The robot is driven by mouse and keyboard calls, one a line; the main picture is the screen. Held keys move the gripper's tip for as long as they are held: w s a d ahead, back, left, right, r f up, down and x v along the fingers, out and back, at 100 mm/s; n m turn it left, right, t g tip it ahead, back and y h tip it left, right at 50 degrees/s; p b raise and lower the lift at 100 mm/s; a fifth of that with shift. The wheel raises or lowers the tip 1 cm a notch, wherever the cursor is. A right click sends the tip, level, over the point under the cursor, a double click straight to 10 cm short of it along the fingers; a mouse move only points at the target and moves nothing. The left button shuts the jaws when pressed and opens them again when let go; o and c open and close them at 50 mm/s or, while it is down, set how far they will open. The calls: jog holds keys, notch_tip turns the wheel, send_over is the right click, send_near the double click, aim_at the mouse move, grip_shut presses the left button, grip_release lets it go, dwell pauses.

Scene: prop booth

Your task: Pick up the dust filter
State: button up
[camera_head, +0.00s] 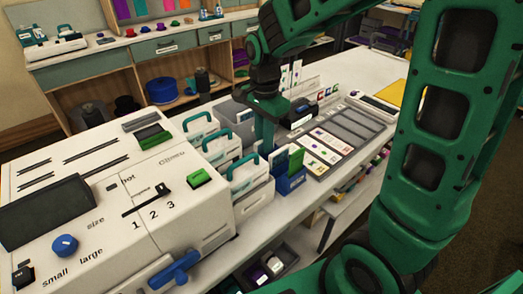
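No part in view is labelled as the dust filter, and I cannot tell for sure which it is. Several white-framed pieces with teal handles stand upright in a row beside the big white machine; one is near the back (200,128) and another near the front (246,172). My gripper (266,145) points down over this row, in front of the grey bin (233,116) and behind a blue holder with green cards (289,178). Its fingers show nearly edge-on, so I cannot tell whether they are open or touch anything.
The white machine (120,190) with a blue knob (65,245) and green button (198,177) fills the left front. A grey tray with cards (345,135) lies to the right. Below the table edge is a dark bin (283,255). The far right tabletop is partly clear.

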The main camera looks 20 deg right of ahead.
jog(key=shift+c, duration=0.8)
jog(key=shift+r, duration=0.1)
jog(key=shift+r, duration=0.4)
notch_tip(320, 180, up, 3)
jog(key=shift+r, duration=0.2)
jog(key=s+a+r, duration=0.6)
jog(key=a, duration=0.3)
jog(key=shift+s+a+r, duration=0.25)
jog(key=shift+s+r, duration=0.1)
